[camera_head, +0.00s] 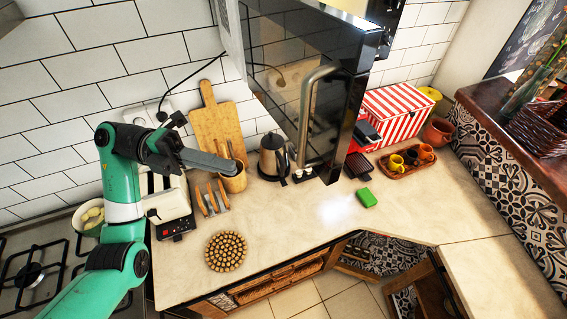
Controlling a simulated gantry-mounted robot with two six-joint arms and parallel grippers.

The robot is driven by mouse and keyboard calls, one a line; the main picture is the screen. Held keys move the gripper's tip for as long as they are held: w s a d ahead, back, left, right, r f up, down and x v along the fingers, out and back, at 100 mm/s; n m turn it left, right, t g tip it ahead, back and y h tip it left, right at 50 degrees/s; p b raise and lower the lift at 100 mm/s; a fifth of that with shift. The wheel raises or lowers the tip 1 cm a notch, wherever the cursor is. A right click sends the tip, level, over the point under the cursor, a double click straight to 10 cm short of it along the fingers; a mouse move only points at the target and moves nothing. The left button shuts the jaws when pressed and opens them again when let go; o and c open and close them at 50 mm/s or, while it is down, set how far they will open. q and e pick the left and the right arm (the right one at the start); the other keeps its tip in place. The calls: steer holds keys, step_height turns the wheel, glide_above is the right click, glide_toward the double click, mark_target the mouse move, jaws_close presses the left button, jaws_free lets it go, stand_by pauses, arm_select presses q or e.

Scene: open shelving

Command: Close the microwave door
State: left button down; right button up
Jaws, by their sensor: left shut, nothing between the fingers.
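The microwave door (345,115) is a dark, glossy panel with a long curved metal handle (306,112). It is in the upper middle of the head view and appears swung open, standing out above the counter. Part of the microwave's body lies beyond the top edge of the view. My left gripper (228,168) is shut and empty. It points right from the green arm and appears in front of the wooden utensil cup, left of the door and apart from its handle. My right gripper is not in view.
A kettle (272,156), toaster (166,196), cutting board (213,122) and utensil cup (234,181) stand along the wall. A red-striped box (397,112) stands right of the door. The counter's middle is clear.

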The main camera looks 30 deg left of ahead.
arm_select(q)
steer(key=p, duration=0.3)
glide_toward(325, 176)
steer(key=s+d, duration=0.2)
steer(key=d, duration=0.2)
steer(key=shift+w+d+p, duration=0.2)
steer(key=shift+w+d, duration=0.05)
steer(key=shift+w, duration=0.35)
steer(key=shift+w+d+p, duration=0.15)
steer(key=shift+w+d, duration=0.1)
steer(key=shift+w, duration=0.35)
steer(key=shift+w+d+p, duration=0.2)
steer(key=shift+w+d, duration=0.1)
steer(key=shift+w, duration=0.3)
